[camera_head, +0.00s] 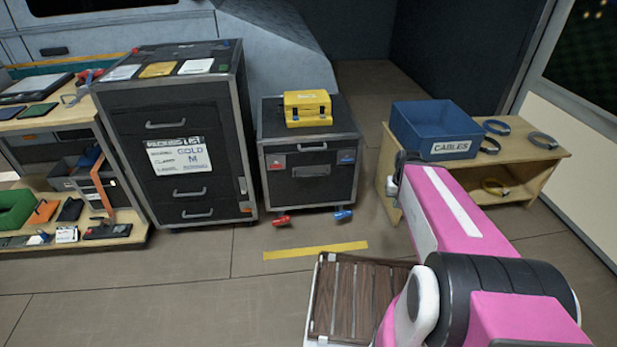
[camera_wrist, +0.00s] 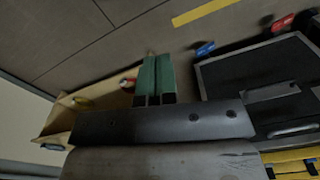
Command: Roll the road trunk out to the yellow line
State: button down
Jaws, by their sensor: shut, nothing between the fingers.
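The road trunk (camera_head: 309,180) is a black case with metal edges, standing on the floor at the centre back. Its front has handles, and red (camera_head: 281,221) and blue (camera_head: 343,215) pieces stick out at its foot. A yellow case (camera_head: 307,108) sits on its lid. The yellow line (camera_head: 315,251) lies on the floor in front of the trunk, with bare floor between. My gripper's green fingers (camera_wrist: 152,80) are shut and empty. In the wrist view the trunk (camera_wrist: 262,80) is to their right, apart from them. The fingers do not show in the head view.
A tall black drawer case (camera_head: 175,130) stands close left of the trunk. A wooden shelf (camera_head: 540,155) with a blue cables bin (camera_head: 432,130) is on the right. A cluttered wooden bench (camera_head: 60,127) is far left.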

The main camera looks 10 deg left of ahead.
jog(key=c, duration=1.1)
grip_release()
jog(key=shift+w+f, duration=0.1)
jog(key=shift+w, duration=0.15)
jog(key=shift+c, duration=0.2)
jog(key=shift+o, duration=0.2)
jog(key=w+a+f+n+t+h, duration=0.1)
jog(key=w+f+n+t, duration=0.4)
jog(key=w, duration=0.7)
jog(key=shift+a+f, duration=0.5)
jog(key=shift+a, duration=0.2)
jog(key=n+t+y, duration=0.7)
jog(key=n+y, duration=0.4)
jog(key=n, duration=0.9)
send_near(311, 176)
jog(key=x, duration=1)
jog(key=shift+w+f, duration=0.3)
jog(key=shift+w, duration=0.1)
jog(key=shift+c, duration=0.2)
